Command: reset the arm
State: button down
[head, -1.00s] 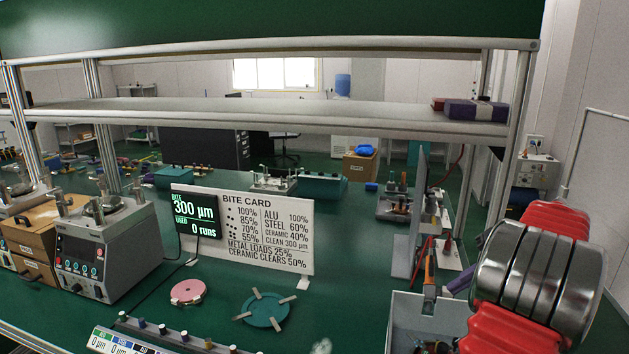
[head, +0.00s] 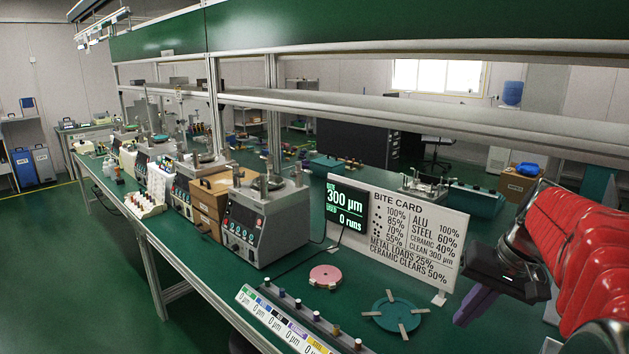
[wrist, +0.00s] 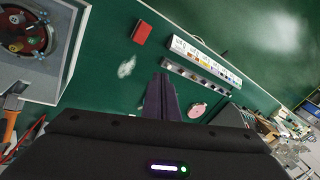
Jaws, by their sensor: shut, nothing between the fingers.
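My gripper (head: 478,303) is at the right of the head view, at the end of my red-sleeved arm, in front of the bite card's right edge. Its purple fingers are together and empty. In the wrist view the shut fingers (wrist: 160,98) point over the green bench top (wrist: 116,100), and nothing is held between them. The dark gripper body fills the lower part of that view.
The bite card (head: 418,235) stands by my gripper. A pink disc (head: 325,276), a teal disc (head: 392,313) and a labelled rack (head: 290,318) lie in front. A grey machine (head: 262,220) stands left. The wrist view shows a grey bin (wrist: 72,35) and a red block (wrist: 142,32).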

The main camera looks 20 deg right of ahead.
jog(key=s+a+f+n+t+h, duration=0.1)
jog(key=s+a+n, duration=0.2)
jog(key=a, duration=0.9)
jog(key=s+a+f+n+t, duration=0.1)
jog(key=s+a+n, duration=0.3)
jog(key=a, duration=0.9)
jog(key=shift+s+f+h, duration=0.15)
jog(key=shift+f+h, duration=0.25)
jog(key=shift+f, duration=0.4)
